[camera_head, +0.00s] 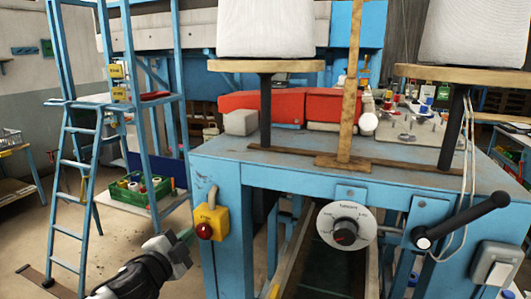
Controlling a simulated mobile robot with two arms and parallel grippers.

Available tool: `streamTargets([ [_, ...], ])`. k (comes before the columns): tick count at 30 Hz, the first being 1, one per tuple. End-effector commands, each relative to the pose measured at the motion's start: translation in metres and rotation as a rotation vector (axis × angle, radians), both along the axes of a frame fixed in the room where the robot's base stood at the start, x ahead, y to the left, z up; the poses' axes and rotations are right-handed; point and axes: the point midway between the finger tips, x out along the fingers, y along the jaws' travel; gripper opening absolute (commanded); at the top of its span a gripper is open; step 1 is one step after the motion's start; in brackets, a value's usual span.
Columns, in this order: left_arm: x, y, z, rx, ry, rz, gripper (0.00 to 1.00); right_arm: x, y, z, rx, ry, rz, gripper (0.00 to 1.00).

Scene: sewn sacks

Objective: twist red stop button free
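The red stop button (205,230) is a round knob on the front of a small yellow box (216,219). The box is fixed to the left front corner of the blue machine table (226,173). My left gripper (179,249) is just left of the button and slightly lower, apart from it in the picture. Its grey fingers point up and to the right. They are seen at an angle, so their opening is unclear, and nothing held shows. My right gripper is not in view.
A dial (345,226) and a black crank handle (462,221) are on the machine's front, right of the button. A blue ladder (75,165) and a green crate (138,193) with spools stand at left. Floor shows between ladder and machine.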

Motion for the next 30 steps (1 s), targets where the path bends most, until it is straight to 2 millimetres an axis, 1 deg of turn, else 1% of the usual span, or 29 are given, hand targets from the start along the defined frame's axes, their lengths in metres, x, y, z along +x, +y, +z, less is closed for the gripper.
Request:
streamTargets([
  [1, 0.000, -0.004, 0.011, -0.010, -0.019, -0.011, 0.00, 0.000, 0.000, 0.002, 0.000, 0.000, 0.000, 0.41],
  [15, 0.000, -0.003, 0.011, -0.011, -0.019, -0.010, 0.00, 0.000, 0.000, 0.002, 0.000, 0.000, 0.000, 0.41],
  [24, 0.002, 0.006, 0.009, -0.008, -0.017, -0.007, 0.00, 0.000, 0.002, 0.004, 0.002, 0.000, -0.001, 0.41],
  [26, 0.000, 0.007, 0.009, -0.008, -0.017, -0.007, 0.00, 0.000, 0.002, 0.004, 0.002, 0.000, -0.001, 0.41],
  [30, -0.015, 0.013, 0.006, -0.006, -0.013, -0.005, 0.00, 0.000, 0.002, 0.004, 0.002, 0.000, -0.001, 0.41],
])
